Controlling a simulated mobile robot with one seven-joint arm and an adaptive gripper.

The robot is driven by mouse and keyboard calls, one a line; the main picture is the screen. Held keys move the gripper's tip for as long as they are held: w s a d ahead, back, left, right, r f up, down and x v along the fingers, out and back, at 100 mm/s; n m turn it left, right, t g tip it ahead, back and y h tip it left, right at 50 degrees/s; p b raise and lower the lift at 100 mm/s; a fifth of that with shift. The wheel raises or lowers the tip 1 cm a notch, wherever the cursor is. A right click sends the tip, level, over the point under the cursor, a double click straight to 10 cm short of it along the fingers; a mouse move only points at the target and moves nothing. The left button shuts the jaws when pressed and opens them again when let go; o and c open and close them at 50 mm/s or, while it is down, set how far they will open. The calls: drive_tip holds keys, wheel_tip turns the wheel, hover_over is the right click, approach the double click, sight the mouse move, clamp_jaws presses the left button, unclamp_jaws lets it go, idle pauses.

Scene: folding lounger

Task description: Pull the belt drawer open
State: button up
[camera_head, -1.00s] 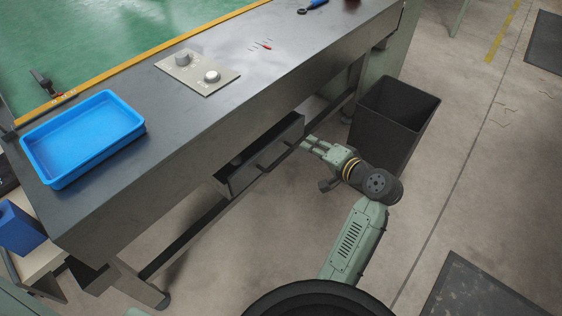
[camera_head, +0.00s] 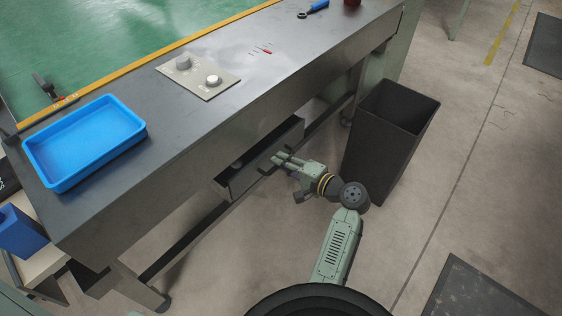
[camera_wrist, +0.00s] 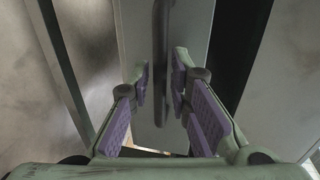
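The belt drawer (camera_head: 240,183) is a dark grey drawer under the workbench, standing part way out with an open gap behind its front. A small light item (camera_head: 237,164) shows inside it. My gripper (camera_head: 276,161) is at the drawer front, by its dark bar handle (camera_head: 264,171). In the wrist view the handle (camera_wrist: 160,45) runs between the two purple-padded fingers (camera_wrist: 160,85). The fingers are apart, with a narrow gap visible beside the bar.
The grey workbench (camera_head: 190,120) overhangs the drawer. It carries a blue tray (camera_head: 135,132), a knob panel (camera_head: 195,83) and a blue-handled tool (camera_head: 316,6). A black bin (camera_head: 385,150) stands close right of my wrist. Floor in front is clear.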

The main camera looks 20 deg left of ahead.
drive_tip(key=shift+w+a, duration=0.1)
drive_tip(key=shift+a, duration=0.25)
drive_tip(key=shift+c, duration=0.4)
clamp_jaws()
